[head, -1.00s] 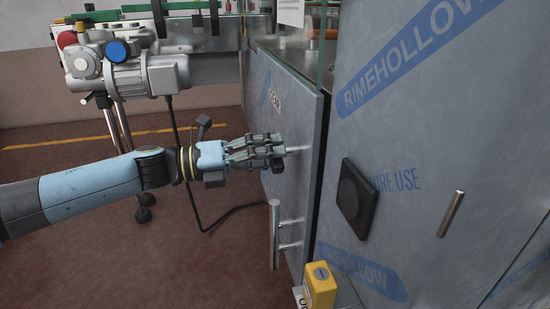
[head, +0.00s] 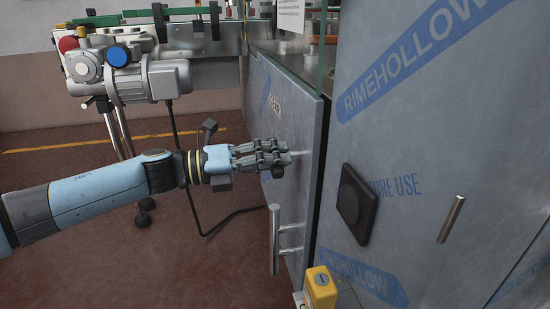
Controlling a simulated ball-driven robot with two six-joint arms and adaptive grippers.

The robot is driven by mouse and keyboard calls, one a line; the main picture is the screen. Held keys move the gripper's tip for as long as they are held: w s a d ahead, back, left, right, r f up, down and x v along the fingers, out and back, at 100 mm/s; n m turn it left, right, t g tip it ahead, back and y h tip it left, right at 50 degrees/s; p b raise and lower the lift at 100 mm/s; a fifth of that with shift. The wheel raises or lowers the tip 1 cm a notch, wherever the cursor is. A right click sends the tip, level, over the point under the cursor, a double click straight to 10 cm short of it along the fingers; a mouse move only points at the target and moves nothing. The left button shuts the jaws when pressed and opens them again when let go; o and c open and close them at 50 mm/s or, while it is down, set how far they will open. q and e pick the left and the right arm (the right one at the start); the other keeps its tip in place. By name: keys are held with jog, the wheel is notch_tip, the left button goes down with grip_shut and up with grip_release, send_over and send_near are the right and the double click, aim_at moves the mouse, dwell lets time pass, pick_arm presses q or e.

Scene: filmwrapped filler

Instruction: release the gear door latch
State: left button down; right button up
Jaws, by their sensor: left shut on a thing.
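A vertical silver bar handle (head: 276,238) is fixed lower on the same door, apart from the gripper. My right gripper does not show.
A grey cabinet with a black square knob plate (head: 357,203) and a slanted silver handle (head: 451,219) stands at right. A yellow box (head: 320,287) sits at bottom centre. A motor (head: 150,80) and conveyor stand behind at left. The floor at left is open.

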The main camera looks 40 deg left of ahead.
pick_arm(q)
jog(key=n+p, duration=0.2)
jog(key=n, duration=0.1)
jog(key=shift+r+n, duration=0.1)
jog(key=shift+n, duration=0.2)
jog(key=shift+n+p, duration=0.7)
jog(key=shift+n, duration=0.5)
jog(key=c, duration=1.1)
grip_release()
jog(key=v, duration=1.2)
